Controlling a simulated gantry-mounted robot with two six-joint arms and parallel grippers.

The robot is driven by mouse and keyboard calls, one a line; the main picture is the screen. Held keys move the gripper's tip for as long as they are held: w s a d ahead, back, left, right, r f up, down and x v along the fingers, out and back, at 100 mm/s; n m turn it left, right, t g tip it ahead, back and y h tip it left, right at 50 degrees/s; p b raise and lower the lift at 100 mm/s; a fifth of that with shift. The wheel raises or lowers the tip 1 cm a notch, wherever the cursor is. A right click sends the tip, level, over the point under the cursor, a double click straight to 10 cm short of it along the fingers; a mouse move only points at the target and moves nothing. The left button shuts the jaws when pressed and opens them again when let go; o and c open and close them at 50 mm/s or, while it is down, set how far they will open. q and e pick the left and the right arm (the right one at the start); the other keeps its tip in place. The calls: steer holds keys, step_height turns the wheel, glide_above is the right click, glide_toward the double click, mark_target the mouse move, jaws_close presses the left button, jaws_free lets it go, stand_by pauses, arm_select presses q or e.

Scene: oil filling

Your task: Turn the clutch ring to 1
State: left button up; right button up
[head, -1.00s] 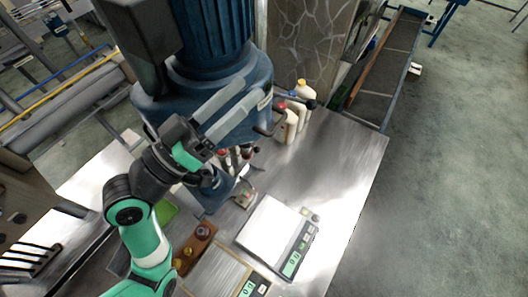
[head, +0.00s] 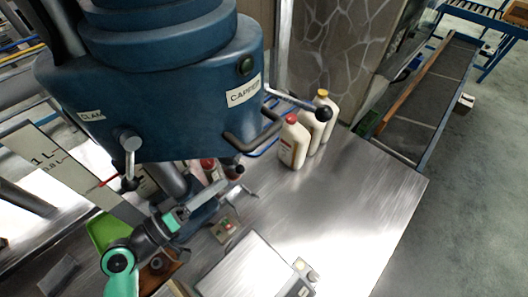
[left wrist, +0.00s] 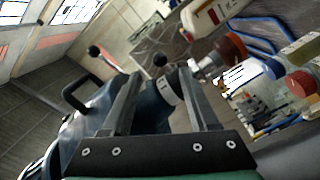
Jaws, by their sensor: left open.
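The blue capper (head: 170,85) hangs large in the upper left of the head view. A pale ring with small dark marks (left wrist: 168,92), which looks like the clutch ring, sits on a dark cylinder between my fingers in the left wrist view; I cannot read its setting. My left gripper (head: 222,188) is below the capper head, beside its dark spindle. In the left wrist view its two fingers (left wrist: 162,80) are spread apart, one on either side of the ring, with no clear contact. My right gripper is out of sight.
White bottles (head: 294,142) stand on the steel table at the capper's right. A black-knobbed lever (head: 322,113) and a curved handle (head: 255,140) stick out from the capper. A scale (head: 245,270) lies at the front. The table's right side is clear.

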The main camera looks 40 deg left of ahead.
arm_select(q)
steer(key=w+d, duration=0.1)
steer(key=w, duration=0.9)
steer(key=shift+w+d+b, duration=0.25)
steer(key=shift+w+b, duration=0.1)
jaws_close()
stand_by(0.9)
